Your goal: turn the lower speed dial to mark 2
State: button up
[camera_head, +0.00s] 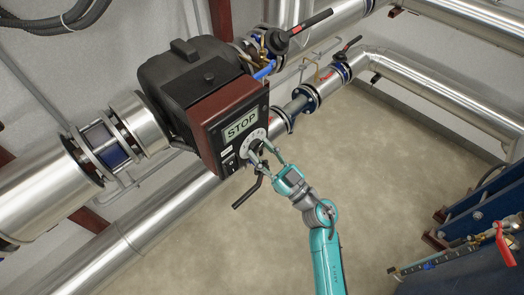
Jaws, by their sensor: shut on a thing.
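The pump control box (205,105) has a dark front panel with a lit display (240,125) reading STOP. Below the display is a pale round dial plate (249,139) with marks around it. The speed dial's knob at its centre is mostly hidden by my fingers. My gripper (262,150) reaches in from the lower right, at the dial, with its fingers shut on the knob. The marks are too small to read, so the dial's setting cannot be told. Only one dial shows in this view.
A black lever handle (247,192) sticks out just below the box, close to my gripper. Silver pipes (130,235) run behind and below it. Blue equipment with a red handle (505,243) stands at the lower right. The floor (400,180) between is clear.

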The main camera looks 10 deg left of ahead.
jog(key=n+g, duration=0.1)
jog(key=n, duration=0.2)
jog(key=n+g+y, duration=0.1)
jog(key=n, duration=0.2)
jog(key=shift+w+d+g, duration=0.15)
jog(key=shift+g, duration=0.25)
jog(key=n+g, duration=0.1)
jog(key=n, duration=0.2)
jog(key=n+g, duration=0.1)
jog(key=n, duration=0.2)
jog(key=shift+w+r+g, duration=0.1)
jog(key=shift+r+g, duration=0.1)
jog(key=shift+g, duration=0.2)
jog(key=n+g, duration=0.1)
jog(key=n, duration=0.1)
jog(key=n+g, duration=0.1)
jog(key=n, duration=0.2)
jog(key=shift+d+r+h, duration=0.1)
jog(key=shift+h, duration=0.2)
jog(key=n+g+h, duration=0.1)
jog(key=n, duration=0.3)
jog(key=shift+r, duration=0.1)
jog(key=shift+n, duration=0.3)
jog(key=o, duration=1.1)
jog(key=shift+o, duration=0.2)
